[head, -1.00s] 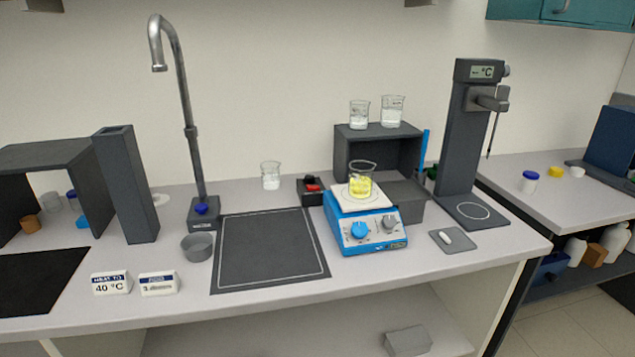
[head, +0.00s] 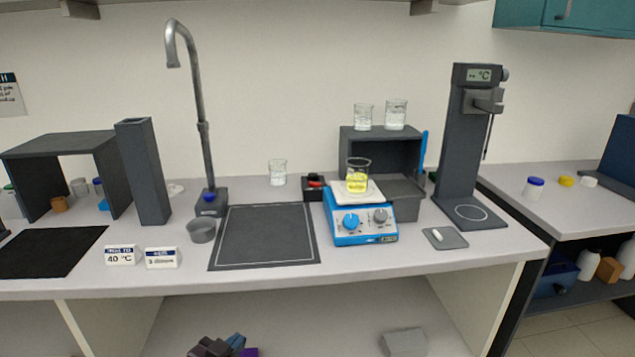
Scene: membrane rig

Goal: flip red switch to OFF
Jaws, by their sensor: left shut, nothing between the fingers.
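The red switch (head: 314,181) is a small red part on top of a black box (head: 313,194) behind the blue hotplate. It is too small to tell which way it is set. My left gripper (head: 224,346) shows at the bottom edge as a cut-off cluster of dark, blue and purple parts. It is shut and empty, in front of and below the bench edge, far from the switch. My right gripper is out of view.
The blue hotplate (head: 364,238) carries a beaker of yellow liquid (head: 357,184) just right of the switch box. A clear beaker (head: 278,179) and a tall tap (head: 204,140) stand to its left. The dark framed mat (head: 265,238) in front is bare.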

